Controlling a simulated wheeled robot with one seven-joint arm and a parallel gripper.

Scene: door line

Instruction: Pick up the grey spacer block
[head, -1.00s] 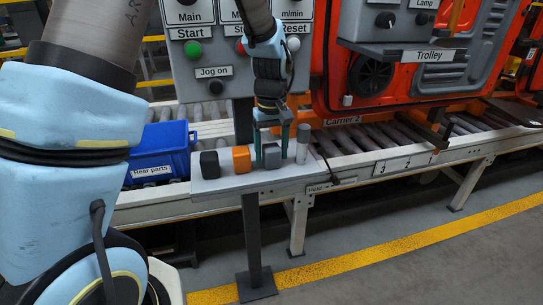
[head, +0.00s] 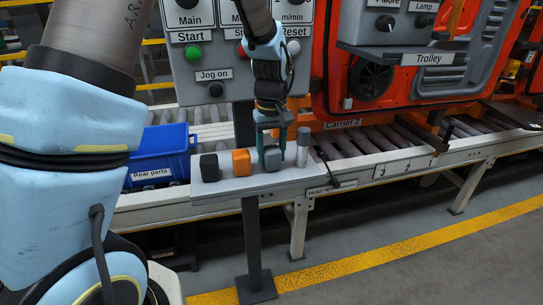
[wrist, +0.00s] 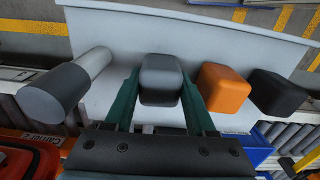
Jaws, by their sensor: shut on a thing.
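The grey spacer block (head: 272,159) is on the small grey shelf (head: 222,186). In the wrist view the block (wrist: 160,78) sits between the two green fingers of my gripper (wrist: 160,92), one finger along each side. My gripper (head: 272,148) points down at the block in the head view and is shut on it. I cannot tell whether the block's underside touches the shelf.
An orange block (head: 241,162) and a black block (head: 209,167) stand left of the grey one. A grey cylinder (head: 302,147) stands close on its right. A blue bin (head: 160,155) lies further left. A control panel (head: 213,50) rises behind.

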